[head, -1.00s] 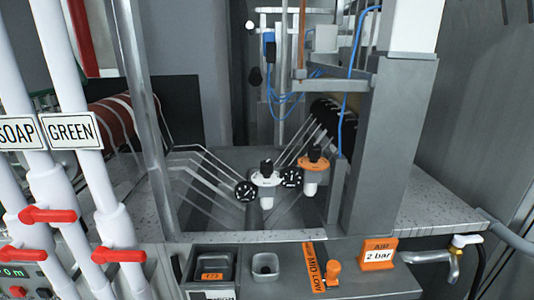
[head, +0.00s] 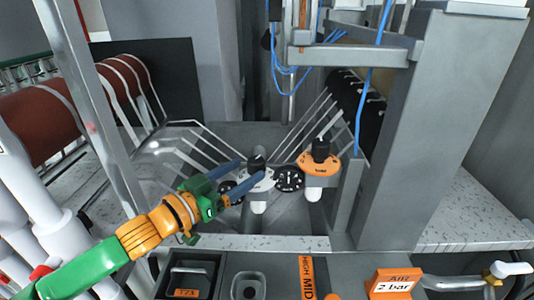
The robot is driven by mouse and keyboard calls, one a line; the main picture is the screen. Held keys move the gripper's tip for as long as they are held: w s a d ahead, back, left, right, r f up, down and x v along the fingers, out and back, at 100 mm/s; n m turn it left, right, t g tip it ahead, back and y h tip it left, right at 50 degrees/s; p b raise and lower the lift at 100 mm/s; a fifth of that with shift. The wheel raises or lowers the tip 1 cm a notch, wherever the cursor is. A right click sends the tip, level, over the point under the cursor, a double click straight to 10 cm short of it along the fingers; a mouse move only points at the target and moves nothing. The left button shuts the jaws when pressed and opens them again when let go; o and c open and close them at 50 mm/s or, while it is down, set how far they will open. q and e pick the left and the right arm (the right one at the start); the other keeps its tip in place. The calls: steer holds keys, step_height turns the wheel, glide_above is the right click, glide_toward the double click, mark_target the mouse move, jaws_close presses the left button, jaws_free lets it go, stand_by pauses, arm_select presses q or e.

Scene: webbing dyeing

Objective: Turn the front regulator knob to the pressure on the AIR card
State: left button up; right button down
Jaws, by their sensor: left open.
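The white regulator (head: 258,182) has a black knob (head: 256,161) on top. An orange regulator (head: 319,167) with its own black knob (head: 321,148) stands to its right. A dark round gauge (head: 289,178) sits between them; another gauge is mostly hidden behind my left gripper. My left gripper (head: 251,168) is open, with its blue fingertips at the white regulator, just below its knob in the picture. I cannot tell whether they touch it. The orange AIR card (head: 391,285) reads "2 bar" at the lower right. My right gripper is out of view.
A grey post (head: 415,130) rises to the right of the regulators. A metal upright (head: 95,100) stands at the left, near my left arm. Webbing strands run behind the regulators. Dark trays (head: 190,268) and an orange MID strip (head: 307,280) line the front.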

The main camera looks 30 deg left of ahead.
mark_target(250, 167)
arm_select(q)
steer(key=shift+s+d+r, duration=0.25)
steer(key=shift+d+r, duration=0.45)
steer(key=shift+r, duration=0.2)
steer(key=w, duration=0.2)
steer(key=w+f, duration=0.1)
steer(key=w, duration=0.1)
steer(key=shift+w+a+f, duration=0.1)
steer(key=shift+w, duration=0.2)
steer(key=shift+s+r, duration=0.25)
steer(key=shift+s, duration=0.3)
steer(key=shift+c, duration=0.3)
steer(key=shift+w+f, duration=0.1)
steer(key=shift+w, duration=0.1)
jaws_close()
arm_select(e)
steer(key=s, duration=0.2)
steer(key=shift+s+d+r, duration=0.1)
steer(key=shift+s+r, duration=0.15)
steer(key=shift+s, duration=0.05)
